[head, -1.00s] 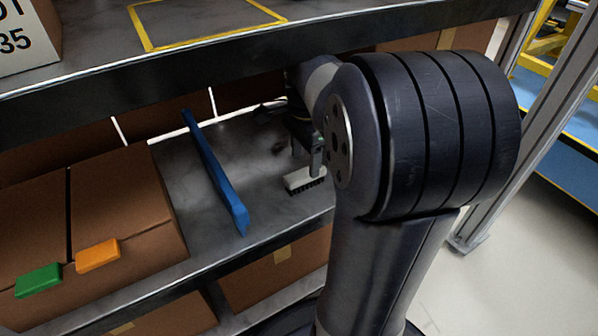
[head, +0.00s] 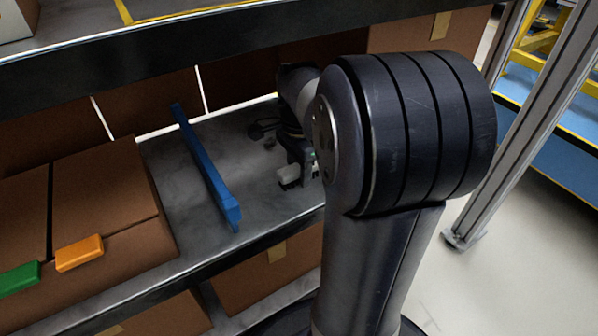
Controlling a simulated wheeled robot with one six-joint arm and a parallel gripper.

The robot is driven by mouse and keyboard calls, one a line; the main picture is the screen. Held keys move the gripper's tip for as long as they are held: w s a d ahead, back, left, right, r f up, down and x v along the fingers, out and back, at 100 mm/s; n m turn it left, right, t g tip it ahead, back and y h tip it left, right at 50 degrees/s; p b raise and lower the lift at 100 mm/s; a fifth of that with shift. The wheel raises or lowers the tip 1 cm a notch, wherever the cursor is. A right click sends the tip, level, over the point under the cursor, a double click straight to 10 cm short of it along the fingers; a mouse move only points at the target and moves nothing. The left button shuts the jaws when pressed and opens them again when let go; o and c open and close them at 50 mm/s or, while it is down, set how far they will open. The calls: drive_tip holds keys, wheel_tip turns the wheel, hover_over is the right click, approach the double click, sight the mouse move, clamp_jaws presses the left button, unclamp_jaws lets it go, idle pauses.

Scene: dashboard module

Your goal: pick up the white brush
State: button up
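The white brush (head: 288,174), a pale block with dark bristles below, is on the metal shelf right of the blue divider. My gripper (head: 302,170) is at the right part of the brush, and a dark finger covers some of it. My arm hides the gripper's right side, so I cannot tell how far apart the fingers are or whether they grip the brush. The brush appears to rest on the shelf.
The blue divider (head: 205,165) stands left of the brush on the metal shelf (head: 190,225). Cardboard boxes (head: 100,195) fill the left, with an orange block (head: 79,253) and green block (head: 18,278). The upper shelf edge (head: 200,62) hangs above. A metal post (head: 535,125) stands right.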

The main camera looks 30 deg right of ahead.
drive_tip(key=c, duration=0.6)
drive_tip(key=shift+r, duration=0.1)
drive_tip(key=shift+r+p, duration=0.55)
wheel_tip(320, 180, up, 3)
drive_tip(key=shift+f+p, duration=0.1)
drive_tip(key=shift+p, duration=0.95)
drive_tip(key=s+d+p, duration=0.2)
drive_tip(key=s, duration=0.6)
drive_tip(key=s+d+p, duration=0.2)
drive_tip(key=s+d, duration=0.1)
drive_tip(key=s, duration=0.6)
drive_tip(key=shift+s+f, duration=0.2)
drive_tip(key=shift+f, duration=0.1)
drive_tip(key=o, duration=0.4)
drive_tip(key=c, duration=0.3)
